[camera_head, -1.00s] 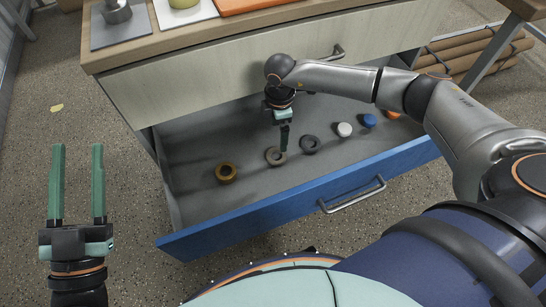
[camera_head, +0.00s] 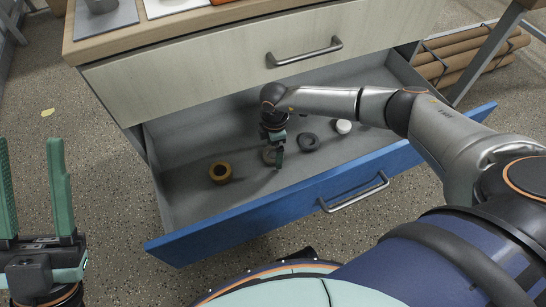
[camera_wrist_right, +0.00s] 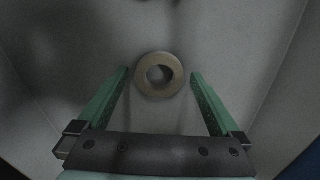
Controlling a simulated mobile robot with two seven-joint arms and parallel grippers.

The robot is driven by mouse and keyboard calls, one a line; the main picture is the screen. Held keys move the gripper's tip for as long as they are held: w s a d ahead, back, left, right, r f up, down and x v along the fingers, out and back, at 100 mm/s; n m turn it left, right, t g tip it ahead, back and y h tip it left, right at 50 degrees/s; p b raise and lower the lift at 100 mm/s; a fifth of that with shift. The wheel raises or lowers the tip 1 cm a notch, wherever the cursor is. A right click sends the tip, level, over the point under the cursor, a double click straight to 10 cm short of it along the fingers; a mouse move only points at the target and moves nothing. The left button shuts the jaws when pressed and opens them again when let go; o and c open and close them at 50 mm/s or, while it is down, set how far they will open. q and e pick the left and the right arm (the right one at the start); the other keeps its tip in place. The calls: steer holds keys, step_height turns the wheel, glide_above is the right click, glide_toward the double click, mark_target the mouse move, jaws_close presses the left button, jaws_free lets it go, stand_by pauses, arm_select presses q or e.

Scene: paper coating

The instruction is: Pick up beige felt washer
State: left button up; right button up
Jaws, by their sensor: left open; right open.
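The beige felt washer (camera_wrist_right: 143,77) is a flat ring lying on the drawer floor. In the right wrist view it lies between and just beyond the tips of my open right gripper (camera_wrist_right: 160,75). In the head view the washer (camera_head: 268,155) is partly hidden behind my right gripper (camera_head: 279,165), which points down into the drawer. Nothing is between its fingers; how far it is above the floor I cannot tell exactly. My left gripper (camera_head: 32,190) is open and empty, to the left of the drawer, with its fingers pointing up in the picture.
The open drawer (camera_head: 190,202) has a blue front (camera_head: 270,215) with a metal handle. Inside are a brown-yellow ring (camera_head: 220,172), a dark grey ring (camera_head: 308,142) and a white round piece (camera_head: 343,127). A closed upper drawer (camera_head: 200,85) overhangs the back.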

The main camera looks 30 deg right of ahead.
steer(key=shift+f, duration=0.25)
steer(key=c, duration=1.2)
steer(key=shift+r, duration=0.1)
